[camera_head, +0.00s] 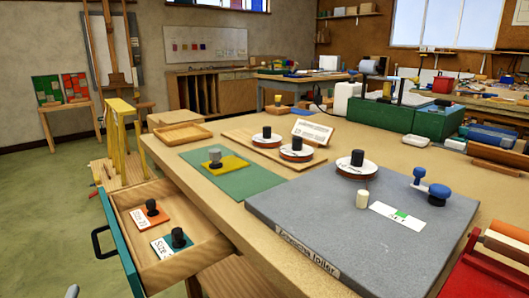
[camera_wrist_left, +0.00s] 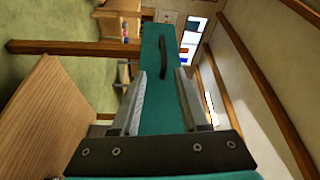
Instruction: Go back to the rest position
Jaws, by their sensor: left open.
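My left gripper (camera_wrist_left: 162,100) shows in the left wrist view with its two grey fingers apart and nothing held between them. Behind the fingers is the teal drawer front (camera_wrist_left: 158,50) with its dark handle (camera_wrist_left: 162,57). In the head view, a small grey tip (camera_head: 72,291) at the bottom left edge is probably part of my left arm or gripper. The drawer (camera_head: 190,254) stands open, its teal front (camera_head: 122,250) and black handle (camera_head: 97,241) facing left. My right gripper is not in view.
The open drawer holds an orange card (camera_head: 140,222) and a teal card (camera_head: 163,247), each with a black knob. The workbench (camera_head: 224,205) carries a green mat (camera_head: 225,188), a grey slab (camera_head: 300,215) and several knobbed discs. A yellow trestle (camera_head: 119,135) stands behind the drawer.

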